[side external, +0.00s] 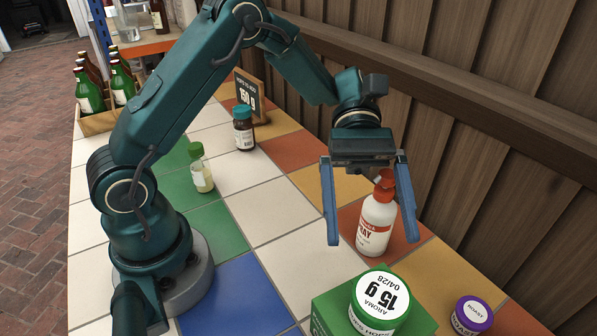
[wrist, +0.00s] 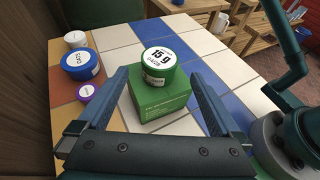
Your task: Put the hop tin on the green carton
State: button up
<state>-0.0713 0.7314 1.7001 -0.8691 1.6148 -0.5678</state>
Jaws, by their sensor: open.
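The hop tin (side external: 378,306), a round green tin with a white lid label reading "AROMA 15 g", sits upright on top of the green carton (side external: 333,318). In the wrist view the tin (wrist: 158,66) rests on the carton's top (wrist: 162,106), within its edges. My gripper (side external: 372,240) is open and empty, with its fingers pointing down. In the side view it is behind the tin and carton, clear of both. In the wrist view the fingers (wrist: 160,78) appear to either side of the carton. The carton's lower part is cut off in the side view.
A white spray bottle (side external: 377,222) with a red top stands beside my right finger. A purple-lidded tin (side external: 472,313), a blue tin (wrist: 80,65) and a white tin (wrist: 76,40) stand near the wall. Small bottles (side external: 201,172) stand farther back. Tiles left of the carton are clear.

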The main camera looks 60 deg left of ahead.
jog(key=s+a+r+m+t+y, duration=0.2)
jog(key=s+a+m+t+y, duration=0.6)
jog(key=a+m+t+y, duration=0.3)
jog(key=shift+a+r+m+t+y, duration=0.15)
jog(key=shift+a+m+t+y, duration=0.3)
jog(key=shift+a, duration=0.7)
